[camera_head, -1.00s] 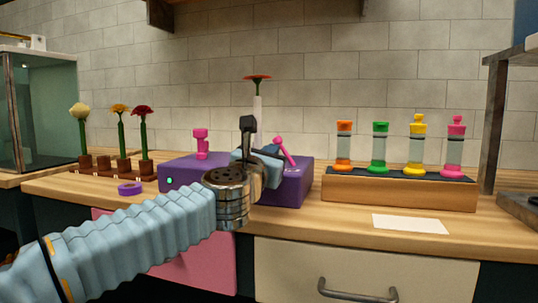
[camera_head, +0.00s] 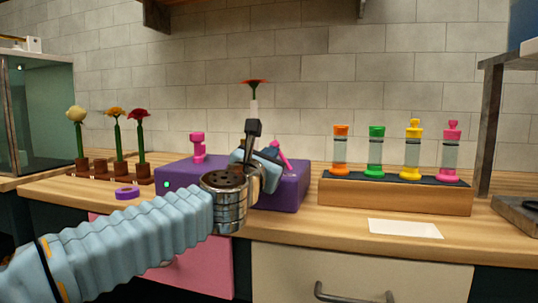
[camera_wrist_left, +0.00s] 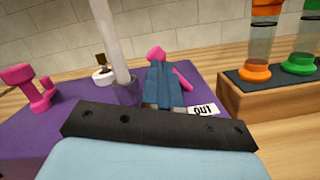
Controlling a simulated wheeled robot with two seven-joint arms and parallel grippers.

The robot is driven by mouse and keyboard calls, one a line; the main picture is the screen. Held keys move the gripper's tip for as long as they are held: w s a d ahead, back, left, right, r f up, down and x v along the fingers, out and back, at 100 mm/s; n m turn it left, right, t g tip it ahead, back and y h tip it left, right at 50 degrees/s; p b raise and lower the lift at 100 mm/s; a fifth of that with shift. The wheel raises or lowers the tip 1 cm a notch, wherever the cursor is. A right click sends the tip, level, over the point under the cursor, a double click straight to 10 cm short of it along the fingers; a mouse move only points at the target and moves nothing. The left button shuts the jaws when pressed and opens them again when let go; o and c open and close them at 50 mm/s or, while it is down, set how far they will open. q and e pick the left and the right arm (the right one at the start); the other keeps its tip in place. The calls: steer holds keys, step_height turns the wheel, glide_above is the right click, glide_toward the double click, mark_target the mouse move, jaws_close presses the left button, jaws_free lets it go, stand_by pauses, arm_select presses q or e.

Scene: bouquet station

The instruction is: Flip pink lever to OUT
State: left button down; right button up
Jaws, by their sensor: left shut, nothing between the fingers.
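The pink lever (camera_head: 283,155) stands on the right part of the purple box (camera_head: 285,194) and leans with its knob to the left. In the left wrist view the lever (camera_wrist_left: 185,73) shows just behind my fingers, its knob above their tips. A white label reading OUT (camera_wrist_left: 203,110) lies by its foot, upside down in that view. My left gripper (camera_head: 270,153) is shut and empty, close beside the lever. Its blue fingers (camera_wrist_left: 164,70) hide part of the lever; I cannot tell whether they touch. My right gripper is in neither view.
A white tube (camera_wrist_left: 112,40) with a red flower (camera_head: 255,82) rises from the box, left of my fingers. A pink knob (camera_head: 198,147) stands on the box's left. A wooden rack (camera_head: 395,195) with several coloured vials is at right.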

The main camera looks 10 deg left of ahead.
arm_select(q)
steer(key=shift+r+m, duration=0.15)
steer(key=shift+m, duration=0.15)
steer(key=shift+d+r+m+h+p, duration=0.15)
steer(key=shift+d+r+m+p, duration=0.1)
steer(key=shift+m+p, duration=0.4)
steer(key=shift+d+r+m+h+p, duration=0.15)
steer(key=shift+d+r+m+p, duration=0.1)
steer(key=shift+m+p, duration=0.4)
steer(key=shift+d+m+p, duration=0.4)
steer(key=shift+m+p, duration=0.05)
steer(key=shift+m, duration=0.55)
steer(key=shift+d, duration=0.25)
steer(key=shift+s, duration=0.15)
